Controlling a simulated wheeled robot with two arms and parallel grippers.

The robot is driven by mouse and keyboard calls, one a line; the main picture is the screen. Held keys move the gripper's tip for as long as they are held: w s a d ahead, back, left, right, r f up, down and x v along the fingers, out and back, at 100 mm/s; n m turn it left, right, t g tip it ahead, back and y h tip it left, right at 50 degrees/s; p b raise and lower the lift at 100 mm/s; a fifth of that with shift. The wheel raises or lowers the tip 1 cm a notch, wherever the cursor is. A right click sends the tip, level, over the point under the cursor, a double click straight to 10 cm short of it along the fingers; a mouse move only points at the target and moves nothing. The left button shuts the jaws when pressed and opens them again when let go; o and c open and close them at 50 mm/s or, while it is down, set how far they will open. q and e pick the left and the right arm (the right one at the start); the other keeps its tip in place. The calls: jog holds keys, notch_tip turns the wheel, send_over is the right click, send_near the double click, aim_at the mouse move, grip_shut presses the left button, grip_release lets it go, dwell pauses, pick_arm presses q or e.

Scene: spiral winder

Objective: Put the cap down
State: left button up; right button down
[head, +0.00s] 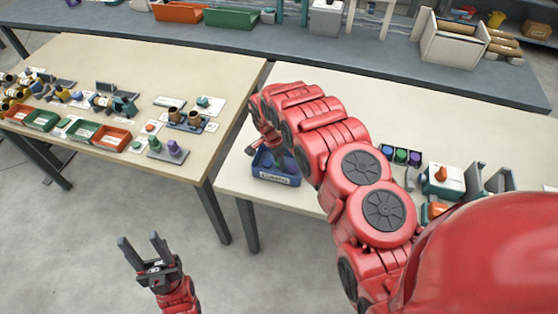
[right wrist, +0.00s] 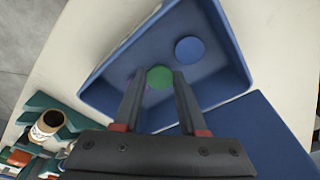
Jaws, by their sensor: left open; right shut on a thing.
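A green cap (right wrist: 160,77) sits between the fingertips of my right gripper (right wrist: 159,74), which is shut on it. The fingers point into a blue tray (right wrist: 232,78); the cap's height above its floor is hard to judge. A blue cap (right wrist: 189,50) lies flat in the tray, apart from the fingers. A purple patch shows beside the left finger, mostly hidden. In the head view the labelled blue tray (head: 262,176) is at the left end of the right table, with my right forearm partly covering it. My left gripper (head: 142,242) is open and empty above the floor.
A dark holder with coloured round pieces (head: 401,156) stands right of my right arm. The left table (head: 190,70) carries small bins and several parts. A grey bench (head: 300,45) runs along the back. Bare tabletop (head: 235,172) lies left of the tray.

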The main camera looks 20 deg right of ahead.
jog(key=shift+f, duration=0.6)
jog(key=shift+c, duration=2.3)
grip_release()
jog(key=shift+f, duration=0.1)
